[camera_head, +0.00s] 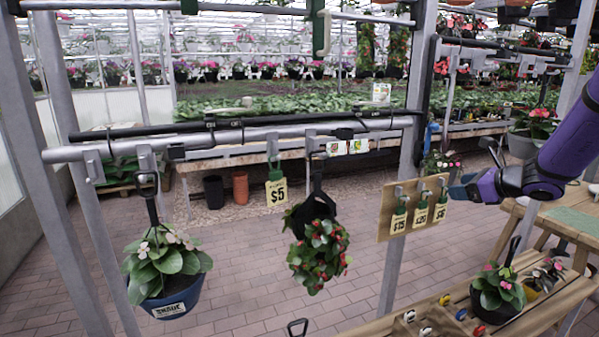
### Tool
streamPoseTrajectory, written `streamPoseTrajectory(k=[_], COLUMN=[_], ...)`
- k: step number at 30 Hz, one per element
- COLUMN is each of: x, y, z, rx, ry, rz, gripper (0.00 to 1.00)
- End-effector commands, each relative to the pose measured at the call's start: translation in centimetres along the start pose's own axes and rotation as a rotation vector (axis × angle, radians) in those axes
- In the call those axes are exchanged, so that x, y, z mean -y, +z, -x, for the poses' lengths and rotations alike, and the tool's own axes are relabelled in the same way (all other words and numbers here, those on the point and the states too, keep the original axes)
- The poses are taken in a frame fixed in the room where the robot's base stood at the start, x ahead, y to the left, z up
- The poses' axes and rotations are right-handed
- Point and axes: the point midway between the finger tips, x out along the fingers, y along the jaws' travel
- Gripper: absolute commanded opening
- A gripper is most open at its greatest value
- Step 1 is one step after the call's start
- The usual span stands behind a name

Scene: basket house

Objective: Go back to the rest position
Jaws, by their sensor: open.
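My gripper (472,168) is at the right of the view, at the end of my purple arm (575,135). It is open, with a dark finger above and a blue-tipped finger below, and nothing shows between them. It is in the air, to the right of the price-tag board (385,228) and apart from it in the picture.
A grey rail (235,137) bears a blue hanging basket (175,300) and a red-flowered hanging plant (320,255). A green $5 tag (275,190) hangs between them. The paved floor (245,270) is open.

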Motion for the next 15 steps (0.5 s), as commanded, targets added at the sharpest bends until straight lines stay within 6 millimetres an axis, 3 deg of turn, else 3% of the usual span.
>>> streamPoseTrajectory(k=[1,6,15], x=[-2.0,-8.7,-19.0], y=[1.9,6.0,9.3], z=[0.6,3.1,9.4], rx=[-0.005,-0.039,-0.099], ry=[0.045,0.203,0.450], rz=[0.098,0.434,1.028], gripper=[0.63,0.63,0.63])
